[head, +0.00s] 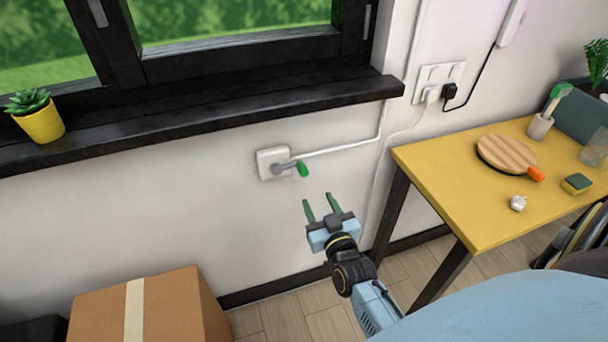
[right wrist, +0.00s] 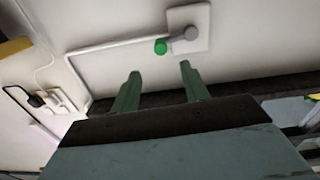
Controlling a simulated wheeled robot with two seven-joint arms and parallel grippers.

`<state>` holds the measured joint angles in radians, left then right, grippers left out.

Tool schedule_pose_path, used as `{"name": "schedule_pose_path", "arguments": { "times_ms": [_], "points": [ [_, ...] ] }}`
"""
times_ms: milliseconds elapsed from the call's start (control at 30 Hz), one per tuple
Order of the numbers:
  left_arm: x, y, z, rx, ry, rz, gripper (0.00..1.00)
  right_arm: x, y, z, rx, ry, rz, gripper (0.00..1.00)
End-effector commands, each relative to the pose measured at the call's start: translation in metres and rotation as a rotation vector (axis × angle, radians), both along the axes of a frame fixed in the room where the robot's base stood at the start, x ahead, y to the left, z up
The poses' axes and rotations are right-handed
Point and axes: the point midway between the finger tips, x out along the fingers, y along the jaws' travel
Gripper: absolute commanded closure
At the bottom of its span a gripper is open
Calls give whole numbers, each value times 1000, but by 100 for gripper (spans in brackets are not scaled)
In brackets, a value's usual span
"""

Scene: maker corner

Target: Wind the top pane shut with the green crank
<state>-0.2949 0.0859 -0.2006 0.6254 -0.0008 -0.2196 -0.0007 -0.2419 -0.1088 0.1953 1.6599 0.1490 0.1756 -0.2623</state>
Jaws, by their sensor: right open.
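The green crank (head: 302,169) is a grey arm with a green knob on a white wall plate (head: 265,160), below the dark window sill. Its arm points right in the head view. The green knob also shows in the right wrist view (right wrist: 160,47), beyond the fingers and between their tips. My right gripper (head: 319,202) is open and empty, just below the crank and apart from it; its green fingers also show in the right wrist view (right wrist: 158,70). The top pane is not in view; only the lower part of the window (head: 240,50) shows. My left gripper is not in view.
A yellow table (head: 435,180) stands at the right with a round wooden board (head: 507,153), a garlic bulb and a sponge. A cardboard box (head: 175,310) is on the floor at lower left. A potted succulent (head: 40,122) sits on the sill. The wall around the crank is clear.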

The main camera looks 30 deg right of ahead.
Motion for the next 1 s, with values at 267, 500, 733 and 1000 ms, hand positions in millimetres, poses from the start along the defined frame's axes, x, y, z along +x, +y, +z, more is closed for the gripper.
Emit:
{"name": "schedule_pose_path", "arguments": {
  "times_ms": [267, 500, 733, 1000],
  "points": [
    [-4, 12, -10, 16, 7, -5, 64, 59, -14, 0, 0, -2, 0, 55],
    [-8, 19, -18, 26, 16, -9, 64, 98, -24, -1, 0, 0, 1, 55],
    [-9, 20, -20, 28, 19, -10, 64, 113, -28, -1, 0, 2, 1, 55],
    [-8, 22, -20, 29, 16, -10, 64, 114, -28, 0, 1, 2, 2, 55]
  ]
}}
